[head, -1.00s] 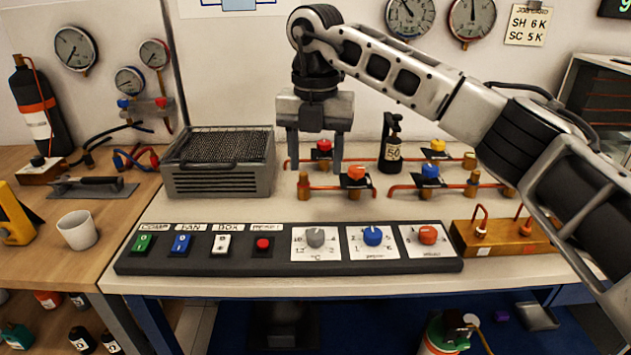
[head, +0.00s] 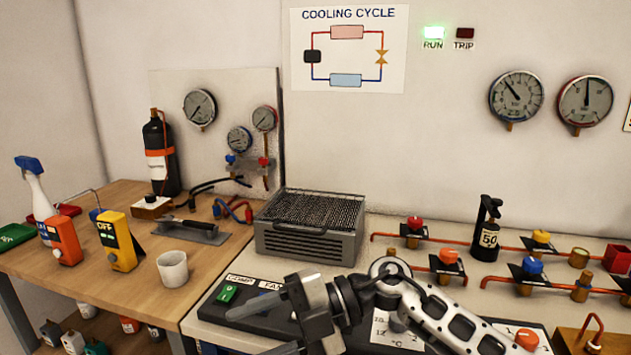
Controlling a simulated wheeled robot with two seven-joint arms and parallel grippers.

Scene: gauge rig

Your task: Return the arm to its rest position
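My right arm (head: 440,315) comes in from the lower right, low over the front of the bench. Its gripper (head: 262,331) points left, with the two fingers apart and nothing seen between them. The gripper and wrist cover much of the black control panel (head: 212,308). The green switch (head: 227,293) shows left of the gripper, and the orange knob (head: 527,338) shows right of the arm. I cannot tell whether the gripper touches the panel. My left gripper is out of view.
A grey mesh-topped box (head: 310,243) stands behind the gripper. Red pipes with valves and a black bottle (head: 487,230) are at the right. A white cup (head: 172,269), yellow meter (head: 117,242) and trowel (head: 190,231) are on the wooden table. The green RUN lamp (head: 433,33) is lit.

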